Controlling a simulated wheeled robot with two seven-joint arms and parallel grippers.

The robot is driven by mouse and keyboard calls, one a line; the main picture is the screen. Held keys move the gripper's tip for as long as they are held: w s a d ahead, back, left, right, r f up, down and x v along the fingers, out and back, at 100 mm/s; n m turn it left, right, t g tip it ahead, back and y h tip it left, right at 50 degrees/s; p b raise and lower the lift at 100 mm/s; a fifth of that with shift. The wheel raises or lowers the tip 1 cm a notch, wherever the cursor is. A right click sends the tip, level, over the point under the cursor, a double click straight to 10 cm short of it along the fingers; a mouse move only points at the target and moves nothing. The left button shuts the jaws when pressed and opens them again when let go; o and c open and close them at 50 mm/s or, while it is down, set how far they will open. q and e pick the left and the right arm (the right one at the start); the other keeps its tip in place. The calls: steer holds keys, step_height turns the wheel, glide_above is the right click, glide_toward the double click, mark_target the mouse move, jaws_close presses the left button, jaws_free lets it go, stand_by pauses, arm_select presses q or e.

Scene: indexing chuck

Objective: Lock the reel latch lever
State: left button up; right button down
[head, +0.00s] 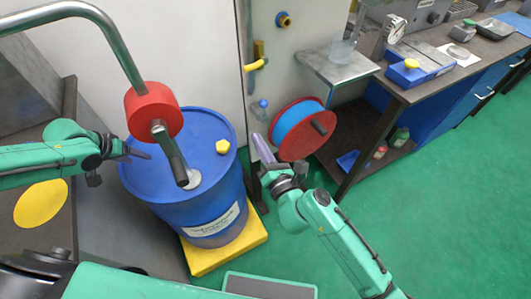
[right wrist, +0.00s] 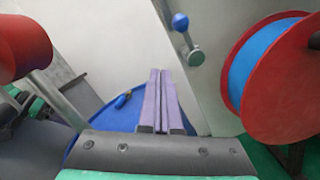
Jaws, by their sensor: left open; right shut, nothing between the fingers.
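The reel (head: 303,128) has red flanges and a blue winding, and stands right of the blue drum; in the right wrist view it fills the right side (right wrist: 250,75). The latch lever (head: 262,104) is just left of the reel, with a small blue ball knob. In the right wrist view the lever (right wrist: 187,37) slants from its grey pivot up and slightly left to the knob. My right gripper (head: 256,137) is shut and empty, below the lever and apart from it; its purple fingers (right wrist: 160,72) point toward the pale panel. My left gripper (head: 143,148) is open and empty above the drum.
The blue drum (head: 215,205) stands on a yellow base (head: 245,242). A red cylinder (head: 152,108) on a bent metal pipe hangs above it. A yellow-handled valve (head: 257,65) is on the panel. A bench (head: 435,85) stands at right. Green floor is clear at lower right.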

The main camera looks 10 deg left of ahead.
steer(key=v, duration=0.4)
steer(key=shift+s+d+r, duration=0.1)
steer(key=shift+s+d, duration=0.05)
steer(key=shift+s, duration=0.15)
stand_by(1.0)
